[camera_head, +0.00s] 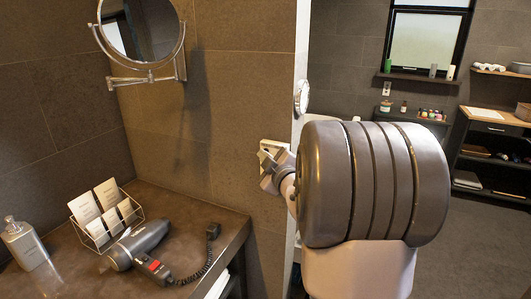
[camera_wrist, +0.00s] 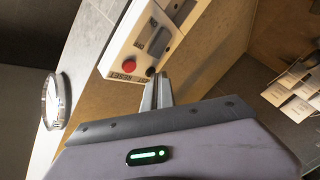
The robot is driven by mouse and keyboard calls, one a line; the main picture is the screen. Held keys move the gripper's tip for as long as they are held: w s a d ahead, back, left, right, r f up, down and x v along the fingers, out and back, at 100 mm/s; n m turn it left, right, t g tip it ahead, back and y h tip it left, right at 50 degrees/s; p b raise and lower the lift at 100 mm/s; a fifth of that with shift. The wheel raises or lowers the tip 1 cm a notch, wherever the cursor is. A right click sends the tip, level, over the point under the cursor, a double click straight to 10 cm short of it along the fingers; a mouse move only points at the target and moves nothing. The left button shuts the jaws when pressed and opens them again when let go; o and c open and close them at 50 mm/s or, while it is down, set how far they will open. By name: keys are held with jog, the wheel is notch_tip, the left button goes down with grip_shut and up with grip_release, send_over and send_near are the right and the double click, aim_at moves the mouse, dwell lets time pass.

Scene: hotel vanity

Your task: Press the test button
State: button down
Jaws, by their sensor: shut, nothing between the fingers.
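A white wall outlet plate (camera_wrist: 148,38) with a red button (camera_wrist: 129,67) and a small dark button (camera_wrist: 150,72) fills the upper middle of the wrist view. Small printed lettering sits beside the buttons; I can read only part of it, which looks like "RESET". My gripper (camera_wrist: 159,78) is shut and empty. Its tips are right at the dark button, to the right of the red one; I cannot tell whether they touch it. In the head view the plate (camera_head: 273,146) is on the wall, partly hidden by my gripper (camera_head: 268,165) and arm.
A counter (camera_head: 180,205) at the left holds a hair dryer (camera_head: 138,245), a wire rack of cards (camera_head: 108,215) and a soap dispenser (camera_head: 24,244). A round mirror (camera_head: 142,28) is on the wall above. A round white-rimmed item (camera_head: 301,97) is on the wall edge.

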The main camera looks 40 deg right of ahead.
jog(key=shift+s+a+b, duration=0.3)
jog(key=shift+a+b, duration=0.15)
jog(key=shift+a, duration=0.2)
jog(key=a+b, duration=0.1)
jog(key=s+a, duration=0.1)
jog(key=a, duration=0.1)
jog(key=s+a+b, duration=0.1)
jog(key=shift+a+b, duration=0.35)
dwell(0.9)
